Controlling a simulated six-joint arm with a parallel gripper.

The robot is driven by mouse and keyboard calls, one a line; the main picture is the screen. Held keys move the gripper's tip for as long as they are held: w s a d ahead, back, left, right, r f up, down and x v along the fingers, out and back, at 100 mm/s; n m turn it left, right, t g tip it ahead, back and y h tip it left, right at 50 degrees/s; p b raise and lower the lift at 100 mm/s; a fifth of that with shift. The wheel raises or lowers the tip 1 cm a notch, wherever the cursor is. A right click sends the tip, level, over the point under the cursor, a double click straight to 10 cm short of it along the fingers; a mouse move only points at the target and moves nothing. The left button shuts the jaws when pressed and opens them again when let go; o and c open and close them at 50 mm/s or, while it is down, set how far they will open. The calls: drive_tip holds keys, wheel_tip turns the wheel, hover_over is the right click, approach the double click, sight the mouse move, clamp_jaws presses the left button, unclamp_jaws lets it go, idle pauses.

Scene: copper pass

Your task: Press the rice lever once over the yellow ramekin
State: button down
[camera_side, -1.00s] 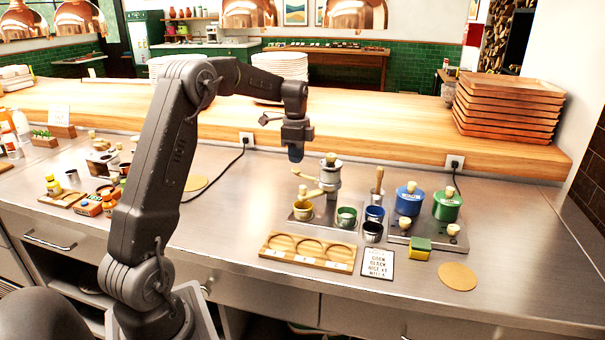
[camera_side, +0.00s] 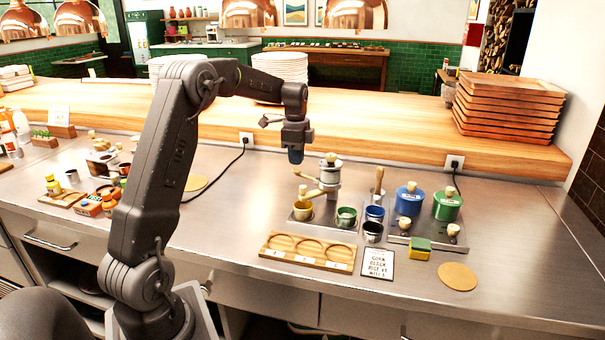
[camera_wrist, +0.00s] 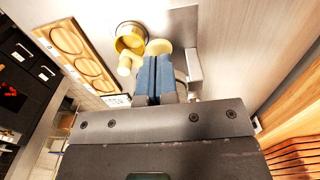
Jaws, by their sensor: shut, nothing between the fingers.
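The rice dispenser (camera_side: 330,175) is a metal cylinder with a wooden knob on top, standing on a metal base plate. Its pale wooden lever (camera_side: 307,194) sticks out to the left. The yellow ramekin (camera_side: 302,208) stands under the spout at the left of the base plate; it also shows in the wrist view (camera_wrist: 130,40), with the lever's pale knobs (camera_wrist: 157,47) beside it. My gripper (camera_side: 296,158) points down, just left of and above the dispenser top. Its blue fingers (camera_wrist: 157,78) are shut and empty. They partly hide the dispenser in the wrist view.
A green ramekin (camera_side: 346,217), a blue cup (camera_side: 375,213) and a dark cup (camera_side: 372,232) stand to the right. Blue (camera_side: 409,201) and green (camera_side: 447,206) lidded pots are farther right. A wooden three-ring tray (camera_side: 308,253) and a sign card (camera_side: 378,265) lie in front.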

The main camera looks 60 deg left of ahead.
sight(296, 169)
drive_tip(key=shift+f, duration=2.1)
drive_tip(key=shift+r, duration=2.4)
drive_tip(key=shift+r, duration=2.5)
